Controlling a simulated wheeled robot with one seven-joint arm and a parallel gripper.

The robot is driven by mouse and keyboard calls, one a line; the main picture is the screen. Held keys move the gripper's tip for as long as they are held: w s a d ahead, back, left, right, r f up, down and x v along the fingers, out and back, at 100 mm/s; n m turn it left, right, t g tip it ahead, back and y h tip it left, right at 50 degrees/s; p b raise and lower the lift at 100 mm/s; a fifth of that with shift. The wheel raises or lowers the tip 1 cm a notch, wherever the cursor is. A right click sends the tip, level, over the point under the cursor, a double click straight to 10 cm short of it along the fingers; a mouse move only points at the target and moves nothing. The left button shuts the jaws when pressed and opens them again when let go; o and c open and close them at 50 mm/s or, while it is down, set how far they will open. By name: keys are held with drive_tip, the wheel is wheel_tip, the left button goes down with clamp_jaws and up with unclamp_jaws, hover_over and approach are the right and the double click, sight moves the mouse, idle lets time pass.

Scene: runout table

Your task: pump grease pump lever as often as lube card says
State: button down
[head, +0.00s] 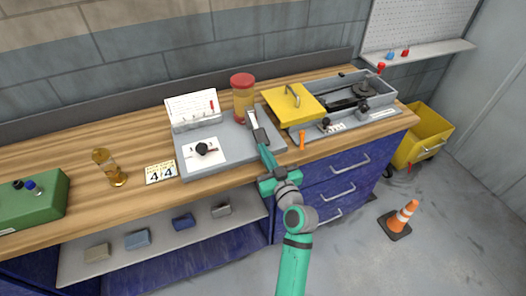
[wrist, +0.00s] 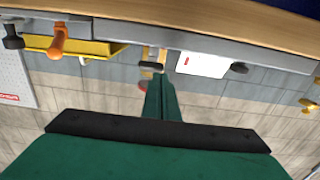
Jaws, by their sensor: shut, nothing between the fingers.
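The grease pump is a grey base (head: 232,150) on the bench with a red-capped amber grease jar (head: 242,98) behind it. Its lever, a pale bar with a dark end (head: 258,133), stands at the base's right side. In the wrist view, which is upside down, the dark lever end (wrist: 151,66) shows just beyond the fingertips. My gripper (head: 263,148) is shut and empty, pointing at the lever end; I cannot tell whether they touch. A white card (head: 191,104) stands in a holder at the back left of the base; its print is too small to read.
A white plate with a black knob (head: 203,149) lies left of my gripper. An orange handle (head: 302,140) and a grey tray with a yellow lid (head: 293,103) stand right.

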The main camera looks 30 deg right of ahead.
drive_tip(key=s+a+r, duration=0.1)
drive_tip(key=s+a, duration=0.1)
drive_tip(key=s, duration=0.9)
drive_tip(key=shift+s+r, duration=0.2)
drive_tip(key=shift+r, duration=0.2)
drive_tip(key=shift+d, duration=0.1)
